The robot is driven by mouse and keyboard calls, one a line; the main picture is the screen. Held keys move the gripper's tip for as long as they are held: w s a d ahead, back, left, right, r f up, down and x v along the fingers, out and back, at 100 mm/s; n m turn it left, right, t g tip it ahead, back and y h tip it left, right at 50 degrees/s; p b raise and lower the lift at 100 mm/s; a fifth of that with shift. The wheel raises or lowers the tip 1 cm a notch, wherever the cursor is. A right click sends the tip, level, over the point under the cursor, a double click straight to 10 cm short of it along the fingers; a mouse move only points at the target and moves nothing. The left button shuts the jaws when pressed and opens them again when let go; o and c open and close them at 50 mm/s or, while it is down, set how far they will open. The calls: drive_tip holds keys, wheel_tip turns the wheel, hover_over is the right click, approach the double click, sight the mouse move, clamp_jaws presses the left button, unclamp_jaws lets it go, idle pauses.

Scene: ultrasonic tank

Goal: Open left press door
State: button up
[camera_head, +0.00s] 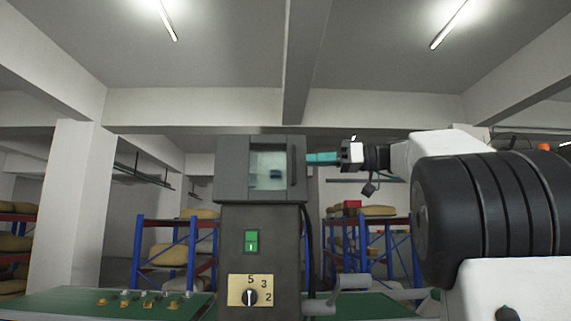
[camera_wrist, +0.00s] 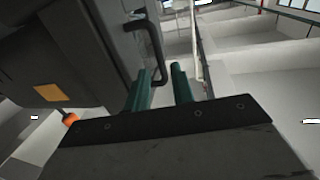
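One press shows in the head view, a dark grey box with a windowed door (camera_head: 268,171) on its front. The door looks closed. A dark vertical bar handle (camera_head: 292,166) is at its right edge. My gripper (camera_head: 309,158), with teal fingers, is just right of the handle, pointing left at the press. In the wrist view my gripper (camera_wrist: 162,68) is open, its two fingers apart. The handle (camera_wrist: 152,42) shows beyond the fingertips, its lower end appearing in the gap between them. I cannot tell whether the fingers touch it.
The press column carries a green switch (camera_head: 251,241) and a numbered dial (camera_head: 250,291). A grey crank-like lever (camera_head: 337,296) is at its lower right. A green bench (camera_head: 60,305) with small parts lies left. Blue racks (camera_head: 190,245) stand behind.

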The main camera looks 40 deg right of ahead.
sight(294, 176)
drive_tip(key=shift+x, duration=3.05)
drive_tip(key=shift+f, duration=0.1)
clamp_jaws()
